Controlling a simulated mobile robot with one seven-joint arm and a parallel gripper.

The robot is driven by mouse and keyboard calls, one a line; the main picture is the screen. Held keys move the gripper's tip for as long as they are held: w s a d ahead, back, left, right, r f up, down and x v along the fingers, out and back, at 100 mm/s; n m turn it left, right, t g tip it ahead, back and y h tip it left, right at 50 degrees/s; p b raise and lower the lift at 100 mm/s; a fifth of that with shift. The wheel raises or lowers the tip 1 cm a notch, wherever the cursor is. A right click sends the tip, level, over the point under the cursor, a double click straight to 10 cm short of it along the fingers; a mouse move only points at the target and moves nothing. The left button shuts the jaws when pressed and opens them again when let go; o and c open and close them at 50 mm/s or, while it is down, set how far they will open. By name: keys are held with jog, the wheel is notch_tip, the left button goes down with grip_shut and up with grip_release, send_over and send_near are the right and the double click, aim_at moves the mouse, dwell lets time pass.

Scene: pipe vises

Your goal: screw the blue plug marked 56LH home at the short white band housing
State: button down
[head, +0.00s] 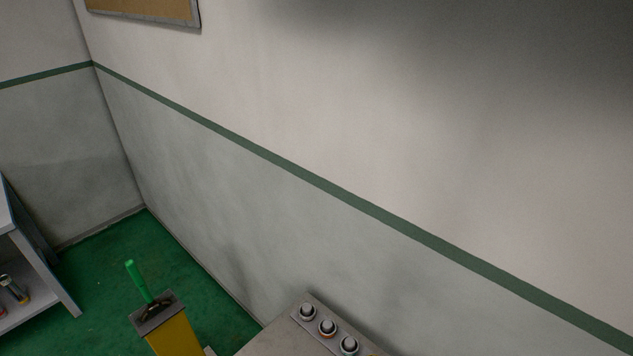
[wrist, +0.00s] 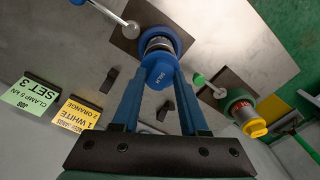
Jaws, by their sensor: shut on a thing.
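In the wrist view my gripper (wrist: 160,74) is shut on the blue plug (wrist: 159,73), one blue finger on each side of it. Small dark marking shows on the plug's end face, too small to read surely. The plug is in line with a grey metal housing (wrist: 158,44) held in a vise with a blue ring (wrist: 170,33). Plug and housing look close together; whether the threads are engaged cannot be told. No white band can be made out clearly on this housing. The head view does not show my gripper.
A second vise with a green ring (wrist: 236,98) holds a red-banded part with a yellow end (wrist: 255,128). A lever (wrist: 112,15) lies near the blue vise. Green (wrist: 30,93) and yellow (wrist: 78,113) cards stand at left. Several round parts (head: 327,327) line a bench in the head view.

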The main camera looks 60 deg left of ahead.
jog(key=shift+f+b, duration=0.9)
jog(key=shift+f, duration=0.65)
dwell(1.0)
jog(key=c, duration=0.5)
grip_release()
jog(key=shift+c, duration=0.2)
jog(key=shift+r, duration=0.15)
notch_tip(320, 180, up, 13)
jog(key=b, duration=0.1)
jog(key=shift+b, duration=0.35)
